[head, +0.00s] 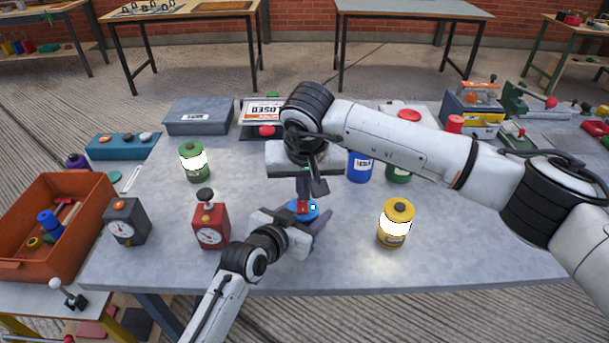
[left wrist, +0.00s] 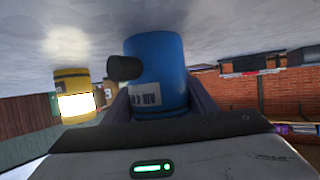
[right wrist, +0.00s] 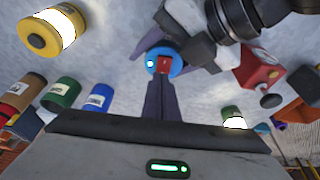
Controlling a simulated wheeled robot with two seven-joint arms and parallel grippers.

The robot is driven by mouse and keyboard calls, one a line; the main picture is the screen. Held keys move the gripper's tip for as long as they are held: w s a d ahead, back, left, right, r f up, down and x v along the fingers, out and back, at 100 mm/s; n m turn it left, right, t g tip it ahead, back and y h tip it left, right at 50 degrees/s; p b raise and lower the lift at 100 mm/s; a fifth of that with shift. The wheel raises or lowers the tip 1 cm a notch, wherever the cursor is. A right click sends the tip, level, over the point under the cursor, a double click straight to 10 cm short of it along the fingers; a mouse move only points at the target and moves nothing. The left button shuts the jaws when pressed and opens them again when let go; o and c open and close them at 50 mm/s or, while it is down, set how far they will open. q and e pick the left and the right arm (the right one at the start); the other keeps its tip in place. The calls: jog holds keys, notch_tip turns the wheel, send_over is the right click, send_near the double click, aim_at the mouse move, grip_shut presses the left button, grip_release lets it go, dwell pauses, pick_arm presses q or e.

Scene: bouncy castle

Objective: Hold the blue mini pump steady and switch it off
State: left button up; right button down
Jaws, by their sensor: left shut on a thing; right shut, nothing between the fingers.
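The blue mini pump (head: 294,217) stands on the grey table, largely hidden by my grippers in the head view. The left wrist view shows its blue body (left wrist: 158,58) with a pale label and a dark round nozzle, between the left fingers. My left gripper (head: 308,224) is shut on it from the front. The right wrist view shows the blue top (right wrist: 176,67) with a red switch (right wrist: 163,63) and a small bright pale light (right wrist: 150,64). My right gripper (right wrist: 160,84) is shut and empty, fingertips down at the switch; whether they touch is unclear.
A yellow canister (head: 394,238) stands to the right of the pump, a red gauge box (head: 210,222) to its left. Blue (head: 360,168) and green (head: 194,162) canisters stand further back. An orange crate (head: 30,242) is at the far left. The table's front strip is clear.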

jog(key=shift+f, duration=0.4)
jog(key=shift+w, duration=0.1)
jog(key=shift+f, duration=0.35)
jog(key=shift+s+d+f, duration=0.1)
jog(key=shift+s, duration=0.85)
